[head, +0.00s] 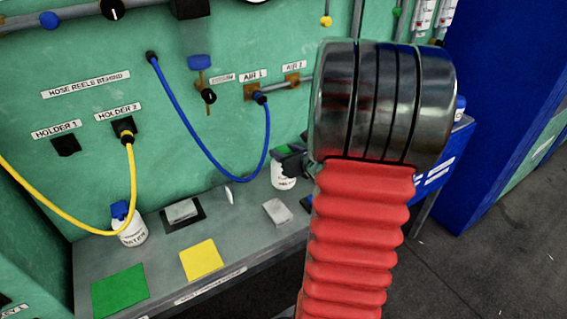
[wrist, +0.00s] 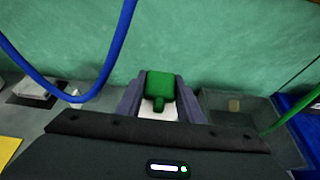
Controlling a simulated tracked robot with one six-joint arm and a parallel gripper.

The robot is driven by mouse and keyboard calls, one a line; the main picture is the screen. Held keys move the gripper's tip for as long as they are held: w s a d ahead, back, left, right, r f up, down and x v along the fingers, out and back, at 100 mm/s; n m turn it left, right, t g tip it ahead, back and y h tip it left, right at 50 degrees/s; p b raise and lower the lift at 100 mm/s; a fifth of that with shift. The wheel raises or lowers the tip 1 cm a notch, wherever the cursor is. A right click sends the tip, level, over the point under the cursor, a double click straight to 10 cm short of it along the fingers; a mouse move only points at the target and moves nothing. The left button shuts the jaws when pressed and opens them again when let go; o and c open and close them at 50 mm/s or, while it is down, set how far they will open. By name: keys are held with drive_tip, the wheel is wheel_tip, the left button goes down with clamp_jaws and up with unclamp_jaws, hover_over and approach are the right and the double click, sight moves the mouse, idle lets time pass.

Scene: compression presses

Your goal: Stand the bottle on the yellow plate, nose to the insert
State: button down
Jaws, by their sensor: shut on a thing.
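My gripper (head: 291,158) is shut on a white bottle with a green top (head: 283,178) near the back of the bench, right of the blue hose loop. In the wrist view the bottle's green cap and nose (wrist: 160,88) sit between the two fingers, the nose pointing toward the wrist camera. The bottle looks upright; I cannot tell whether its base touches the bench. The yellow plate (head: 201,260) lies flat and empty at the bench front, left of my gripper. A grey block on a dark square (head: 183,211), possibly the insert, lies behind it.
A white bottle with a blue top (head: 130,227) stands at the left, near the yellow hose (head: 75,221). A green plate (head: 120,291) lies front left. Another grey block (head: 277,211) lies right of the yellow plate. The blue hose (head: 201,152) hangs left of my gripper.

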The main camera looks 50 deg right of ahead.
drive_tip(key=shift+f, duration=2.05)
drive_tip(key=c, duration=1.2)
unclamp_jaws()
drive_tip(key=shift+f, duration=0.1)
drive_tip(key=shift+s+a+r, duration=0.1)
drive_tip(key=shift+s+r, duration=0.2)
drive_tip(key=shift+s, duration=0.15)
drive_tip(key=v, duration=1.1)
drive_tip(key=shift+r, duration=0.1)
